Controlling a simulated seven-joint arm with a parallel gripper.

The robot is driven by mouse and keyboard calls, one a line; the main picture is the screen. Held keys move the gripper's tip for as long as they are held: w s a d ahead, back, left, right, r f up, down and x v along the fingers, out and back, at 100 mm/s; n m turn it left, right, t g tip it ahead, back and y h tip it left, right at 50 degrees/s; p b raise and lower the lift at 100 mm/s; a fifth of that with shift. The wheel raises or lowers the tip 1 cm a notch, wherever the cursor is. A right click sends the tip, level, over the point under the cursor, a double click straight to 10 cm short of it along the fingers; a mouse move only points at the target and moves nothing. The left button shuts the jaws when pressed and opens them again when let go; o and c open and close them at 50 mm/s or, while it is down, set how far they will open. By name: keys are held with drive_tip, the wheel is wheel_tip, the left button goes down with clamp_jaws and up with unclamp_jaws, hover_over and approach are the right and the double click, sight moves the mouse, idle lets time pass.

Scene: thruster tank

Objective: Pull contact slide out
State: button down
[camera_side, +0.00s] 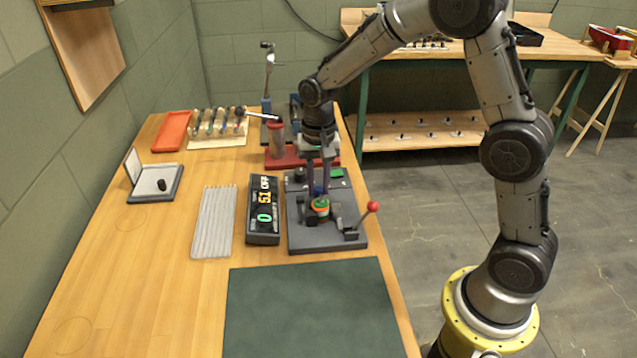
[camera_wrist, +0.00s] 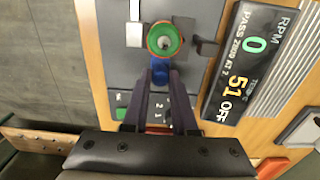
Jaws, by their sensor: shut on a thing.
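My gripper (camera_side: 318,185) points down over the dark grey test rig (camera_side: 300,238) on the wooden bench. In the wrist view its two fingertips (camera_wrist: 161,72) are shut on a small blue knob (camera_wrist: 160,76). This knob seems to be the contact slide, but I cannot tell for sure.
A red-balled lever (camera_side: 372,207) rises at the rig's right. A display (camera_side: 263,210) left of it reads 0, 51 and OFF. A ribbed pale tray (camera_side: 214,222) lies further left. Behind stands a red-based fixture (camera_side: 277,160). The dark green mat (camera_side: 310,310) in front is clear.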

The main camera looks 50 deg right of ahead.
idle(0.4)
drive_tip(key=shift+w+d, duration=0.95)
drive_tip(key=c, duration=0.7)
unclamp_jaws()
drive_tip(key=shift+r, duration=0.1)
wheel_tip(320, 180, up, 14)
drive_tip(key=shift+f, duration=0.15)
